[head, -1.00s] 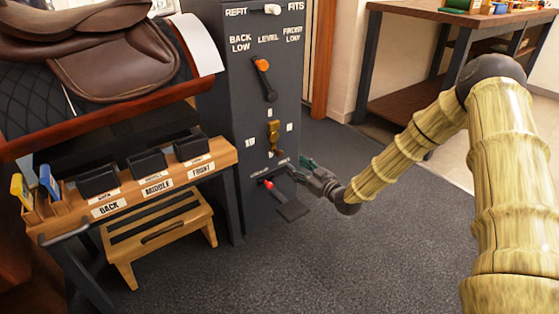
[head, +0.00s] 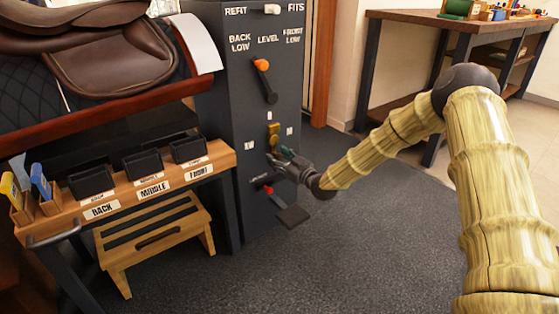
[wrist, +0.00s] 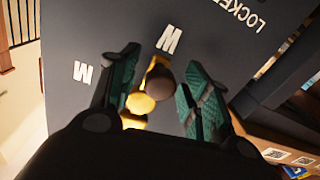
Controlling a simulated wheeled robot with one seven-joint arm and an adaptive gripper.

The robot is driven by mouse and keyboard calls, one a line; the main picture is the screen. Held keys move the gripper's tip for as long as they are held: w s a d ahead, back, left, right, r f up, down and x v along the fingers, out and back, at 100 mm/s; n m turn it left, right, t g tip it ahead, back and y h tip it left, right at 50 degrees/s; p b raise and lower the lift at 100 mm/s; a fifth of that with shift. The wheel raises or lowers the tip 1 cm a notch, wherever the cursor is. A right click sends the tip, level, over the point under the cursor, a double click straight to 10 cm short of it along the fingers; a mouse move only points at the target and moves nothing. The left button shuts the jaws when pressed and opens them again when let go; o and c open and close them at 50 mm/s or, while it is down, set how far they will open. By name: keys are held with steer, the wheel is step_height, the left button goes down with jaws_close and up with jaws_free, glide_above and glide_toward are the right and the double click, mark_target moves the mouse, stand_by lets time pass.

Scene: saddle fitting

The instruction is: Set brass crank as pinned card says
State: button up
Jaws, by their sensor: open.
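The brass crank (head: 273,130) is on the front of the dark grey cabinet (head: 225,60), below the orange-tipped lever. In the wrist view its brass part (wrist: 140,103) and a round brown knob (wrist: 160,78) lie between the two green finger pads. My gripper (head: 278,156) is open at the lower end of the crank, and its fingers (wrist: 158,95) stand on either side of the knob. I cannot tell whether they touch it. My gripper partly hides the crank in the head view. I cannot make out a pinned card.
An orange-tipped lever (head: 262,66) is above the crank, and a red-tipped lever (head: 268,189) with a dark pedal-like plate (head: 293,216) is below. A wooden bench (head: 140,190) with labelled bins stands left, above a step stool (head: 155,240).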

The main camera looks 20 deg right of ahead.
jaws_close()
steer(key=shift+r+p, duration=0.15)
steer(key=shift+p, duration=0.15)
